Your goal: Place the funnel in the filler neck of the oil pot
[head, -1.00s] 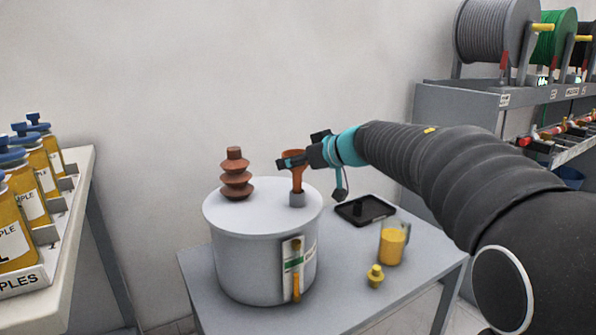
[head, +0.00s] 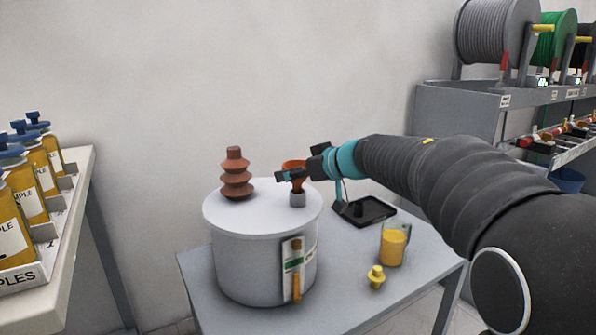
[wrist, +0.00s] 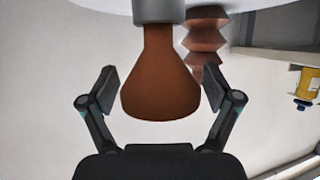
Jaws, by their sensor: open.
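The orange-brown funnel (head: 294,165) stands upright with its spout in the grey filler neck (head: 297,200) on the lid of the grey oil pot (head: 240,215). The wrist view shows the funnel (wrist: 160,85) upside down, its narrow end in the neck (wrist: 158,11). My gripper (head: 284,176) is at the funnel's height and partly covers it in the head view. Its two fingers (wrist: 160,78) are spread on either side of the funnel, with visible gaps. The spout's tip is hidden inside the neck.
A ribbed brown bushing (head: 236,175) stands on the lid left of the funnel. A black tray (head: 376,212), a jug of yellow oil (head: 393,247) and a yellow cap (head: 375,277) are on the table right of the pot. Sample bottles (head: 30,180) stand at far left.

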